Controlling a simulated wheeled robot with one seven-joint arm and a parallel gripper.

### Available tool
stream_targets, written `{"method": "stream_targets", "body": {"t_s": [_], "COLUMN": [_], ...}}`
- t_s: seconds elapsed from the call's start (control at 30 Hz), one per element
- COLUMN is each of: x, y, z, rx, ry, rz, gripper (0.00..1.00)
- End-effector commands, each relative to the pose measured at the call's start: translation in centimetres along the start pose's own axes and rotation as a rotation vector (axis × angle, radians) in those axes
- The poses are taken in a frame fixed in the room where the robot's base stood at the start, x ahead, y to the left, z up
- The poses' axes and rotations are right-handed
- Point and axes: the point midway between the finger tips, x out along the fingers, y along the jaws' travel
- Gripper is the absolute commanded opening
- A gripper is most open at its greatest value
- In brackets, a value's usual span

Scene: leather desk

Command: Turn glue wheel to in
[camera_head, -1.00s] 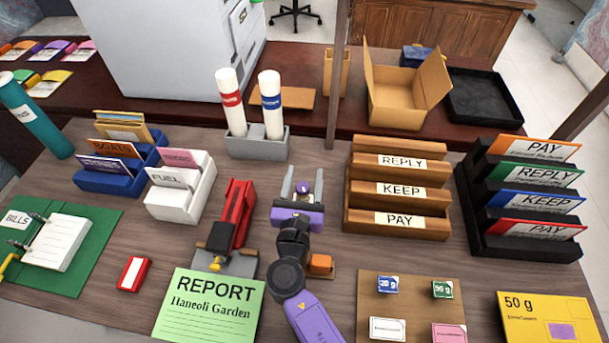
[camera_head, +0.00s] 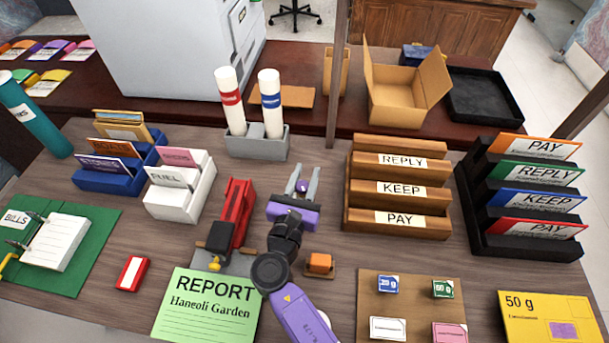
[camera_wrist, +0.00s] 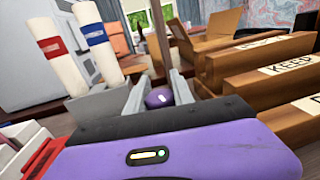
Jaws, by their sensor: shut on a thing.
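My gripper (camera_head: 299,184) is over the middle of the desk, in front of the grey stand, with its fingers pointing away from me. Between its fingers is a small purple rounded piece (camera_head: 300,186), also seen in the wrist view (camera_wrist: 159,97). The fingers are closed on it, with the purple palm just behind. I cannot tell for sure whether this piece is the glue wheel; the rest of it is hidden by the gripper.
A grey stand (camera_head: 246,147) holding two white tubes is behind the gripper. A brown letter rack (camera_head: 394,206) is close on the right, a red stapler-like tool (camera_head: 233,215) on the left. An orange block (camera_head: 319,262) and a green report sheet (camera_head: 209,308) lie nearer me.

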Motion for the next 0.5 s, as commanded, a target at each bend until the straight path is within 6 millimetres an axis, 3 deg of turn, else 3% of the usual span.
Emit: {"method": "stream_targets", "body": {"t_s": [0.5], "x": [-0.14], "y": [-0.87], "z": [-0.13], "rx": [-0.001], "ry": [0.001], "rz": [-0.296], "gripper": [0.00]}}
